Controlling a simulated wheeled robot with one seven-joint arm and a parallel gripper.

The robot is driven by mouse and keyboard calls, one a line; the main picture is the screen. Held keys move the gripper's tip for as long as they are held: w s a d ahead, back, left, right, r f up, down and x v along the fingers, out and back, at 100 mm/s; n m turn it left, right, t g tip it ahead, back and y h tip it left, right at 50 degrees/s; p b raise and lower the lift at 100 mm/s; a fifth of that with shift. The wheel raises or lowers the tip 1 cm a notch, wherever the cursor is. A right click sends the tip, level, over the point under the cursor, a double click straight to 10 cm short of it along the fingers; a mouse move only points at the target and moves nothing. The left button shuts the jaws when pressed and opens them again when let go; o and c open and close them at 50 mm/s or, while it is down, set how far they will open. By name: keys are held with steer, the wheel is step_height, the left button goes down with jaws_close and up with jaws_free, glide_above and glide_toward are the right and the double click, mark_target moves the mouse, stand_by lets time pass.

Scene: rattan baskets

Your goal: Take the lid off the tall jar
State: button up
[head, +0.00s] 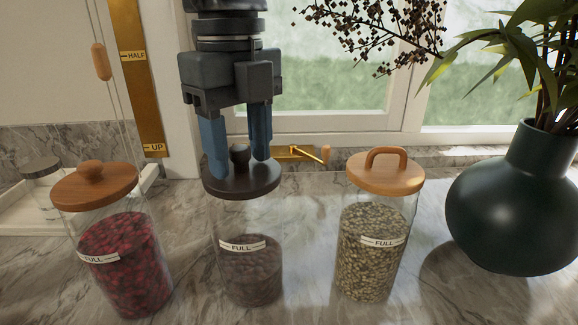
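The middle glass jar (247,276) stands upright on the counter, with dark brown contents and a "FULL" label. Its dark round lid (245,186) sits on the rim, with a small dark knob (240,154) on top. My gripper (239,168) points straight down over this lid. Its two blue fingers stand on either side of the knob, the left fingertip looking nearer to me. I cannot tell whether they touch or squeeze the knob. Which jar is the tall one is not plain, as the jars look similar in height.
A jar of red contents (123,270) with a wooden knob lid stands left. A jar of pale seeds (369,252) with a wooden loop-handled lid stands right. A dark vase (513,215) holds plants at far right. A brass window handle (300,153) lies behind. Marble counter shows between jars.

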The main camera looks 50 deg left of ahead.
mark_target(239, 150)
jaws_close()
steer(key=shift+r, duration=0.15)
stand_by(0.4)
steer(key=shift+r, duration=0.6)
steer(key=r, duration=0.3)
steer(key=shift+s+d+b, duration=0.2)
steer(key=shift+d+b, duration=0.05)
steer(key=shift+b, duration=0.1)
steer(key=s+d+r+b, duration=0.1)
steer(key=s+d+r, duration=0.5)
steer(key=d, duration=0.2)
steer(key=shift+s+d+r+b, duration=0.25)
steer(key=shift+s+d+b, duration=0.05)
steer(key=shift+s+d, duration=0.1)
